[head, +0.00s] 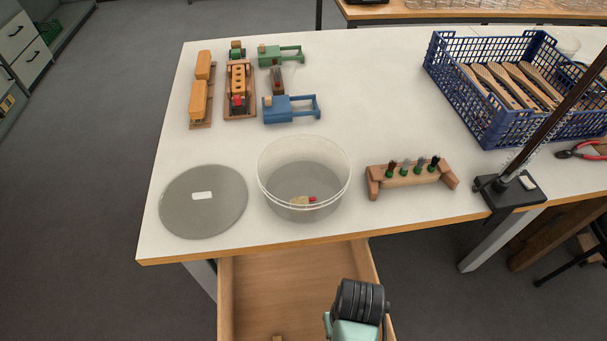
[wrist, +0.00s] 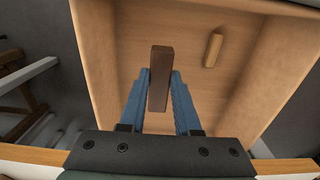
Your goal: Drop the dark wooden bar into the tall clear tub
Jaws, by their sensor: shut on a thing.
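The tall clear tub (head: 303,175) stands upright on the white table near its front edge, with a small tan and red thing (head: 305,200) on its floor. In the wrist view my gripper (wrist: 160,76) has its blue fingers shut on the dark wooden bar (wrist: 160,60), one finger on each side. The bar points away from the palm, over the open drawer. In the head view only my wrist shows, low in the picture in front of the table; the bar is hidden there.
The open wooden drawer (head: 285,283) sticks out below the table edge; a light wooden piece (wrist: 213,50) lies in it. A round grey lid (head: 203,218) lies left of the tub. A wooden rack (head: 410,180) stands right of it. Wooden toys and a blue crate (head: 465,105) stand behind.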

